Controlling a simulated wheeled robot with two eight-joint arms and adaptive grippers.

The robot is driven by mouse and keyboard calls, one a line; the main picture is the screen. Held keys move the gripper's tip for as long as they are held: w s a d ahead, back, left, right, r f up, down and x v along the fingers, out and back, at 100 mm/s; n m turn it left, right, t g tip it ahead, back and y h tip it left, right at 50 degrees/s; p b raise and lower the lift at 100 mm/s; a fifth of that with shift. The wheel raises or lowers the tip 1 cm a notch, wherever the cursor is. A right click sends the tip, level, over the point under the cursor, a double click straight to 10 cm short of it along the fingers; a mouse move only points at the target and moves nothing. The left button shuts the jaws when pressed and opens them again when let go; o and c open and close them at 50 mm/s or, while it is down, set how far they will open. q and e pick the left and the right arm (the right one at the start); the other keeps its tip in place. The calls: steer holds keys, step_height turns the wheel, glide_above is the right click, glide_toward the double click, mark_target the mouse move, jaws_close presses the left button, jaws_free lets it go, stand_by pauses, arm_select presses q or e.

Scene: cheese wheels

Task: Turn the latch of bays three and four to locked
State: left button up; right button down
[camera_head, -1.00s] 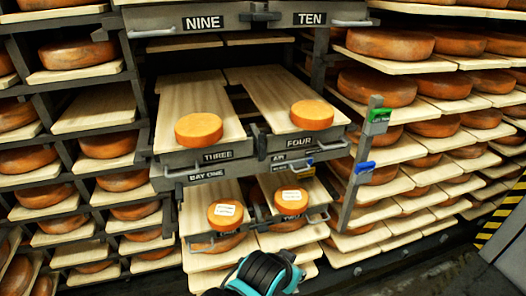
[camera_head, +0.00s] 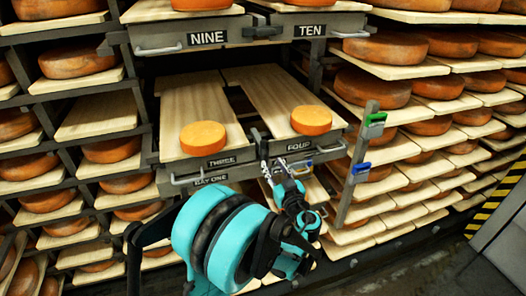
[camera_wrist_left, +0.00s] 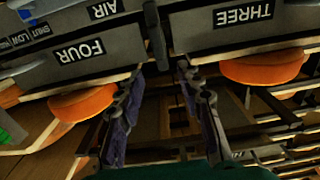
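The bay three drawer front (camera_head: 219,168), labelled THREE, and the bay four drawer front (camera_head: 299,153), labelled FOUR, stand side by side, each with a handle. The dark latch (camera_head: 259,141) sits between them and appears upright along the gap. In the left wrist view, where the labels show upside down, the latch (camera_wrist_left: 156,36) is a dark bar between FOUR and THREE. My left gripper (camera_head: 275,166) is just below and in front of the latch. Its two fingers (camera_wrist_left: 162,90) are apart with nothing between them. Contact with the latch cannot be told. My right gripper is not in view.
Orange cheese wheels sit on the boards of bay three (camera_head: 203,137) and bay four (camera_head: 311,120). Above are bays NINE and TEN with a dark latch (camera_head: 262,32) lying across. An upright post (camera_head: 357,165) with green and blue tags stands at right. Cheese racks surround the bays.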

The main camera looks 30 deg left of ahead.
mark_target(267, 154)
arm_select(q)
steer(key=x, duration=0.7)
steer(key=shift+w+a+b, duration=0.15)
steer(key=shift+a+b, duration=0.1)
steer(key=shift+b, duration=0.1)
jaws_close()
